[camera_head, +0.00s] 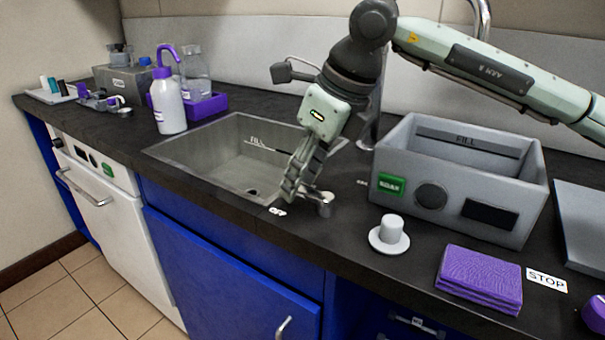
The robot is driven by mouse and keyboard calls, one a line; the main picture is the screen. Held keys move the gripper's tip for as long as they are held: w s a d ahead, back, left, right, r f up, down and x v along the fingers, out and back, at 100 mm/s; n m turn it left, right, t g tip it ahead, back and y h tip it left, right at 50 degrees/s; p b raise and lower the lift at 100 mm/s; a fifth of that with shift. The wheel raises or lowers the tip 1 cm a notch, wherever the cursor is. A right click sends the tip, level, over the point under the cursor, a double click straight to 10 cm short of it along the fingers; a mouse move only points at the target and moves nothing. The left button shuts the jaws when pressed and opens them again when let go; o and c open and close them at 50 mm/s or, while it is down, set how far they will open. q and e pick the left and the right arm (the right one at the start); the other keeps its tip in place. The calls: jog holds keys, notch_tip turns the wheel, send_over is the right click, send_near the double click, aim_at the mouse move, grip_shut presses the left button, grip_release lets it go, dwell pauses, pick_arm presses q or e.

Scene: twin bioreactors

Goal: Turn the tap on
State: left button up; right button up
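A metal tap column (373,122) rises behind the sink (185,153), partly hidden by my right arm. A small metal knob or lever (322,204) stands on the counter at the sink's front right corner. A white "OFF" label (278,212) lies to its left. My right gripper (293,193) points down over the sink's right front edge, its fingertips just left of the metal knob. I cannot tell whether they touch it. The fingers are seen nearly side-on, so their opening is unclear. My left gripper is not in view.
A grey tub marked "FILL" (400,148) stands right of the sink. A white knobbed disc (389,235), purple cloths (480,279) and a "STOP" label (546,281) lie in front. A white bottle (168,104) and purple tray (208,107) stand left. The counter between knob and disc is clear.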

grip_shut()
dwell(0.3)
